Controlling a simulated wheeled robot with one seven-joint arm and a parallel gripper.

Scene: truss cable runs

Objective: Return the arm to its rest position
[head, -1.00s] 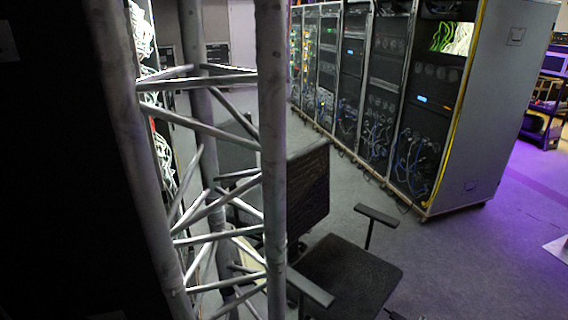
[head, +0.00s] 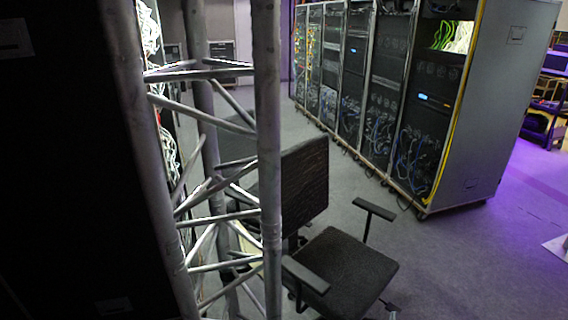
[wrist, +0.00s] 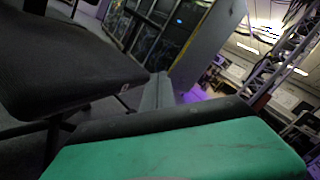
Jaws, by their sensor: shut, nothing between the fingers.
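In the wrist view, my gripper (wrist: 159,82) reaches away from my green and dark hand at the bottom of the picture. Its grey fingers are together, with nothing seen between them. The hand appears tilted relative to the room. My gripper and arm cannot be made out in the head view. A grey metal truss (head: 268,130) stands close in front on the left of the head view, with crossed braces between its posts.
A black office chair (head: 345,262) stands just right of the truss; its seat (wrist: 65,65) is at the wrist view's left. A row of equipment racks (head: 430,110) stands behind, with cabling. Grey floor lies open at right. A dark panel (head: 60,180) fills the head view's left.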

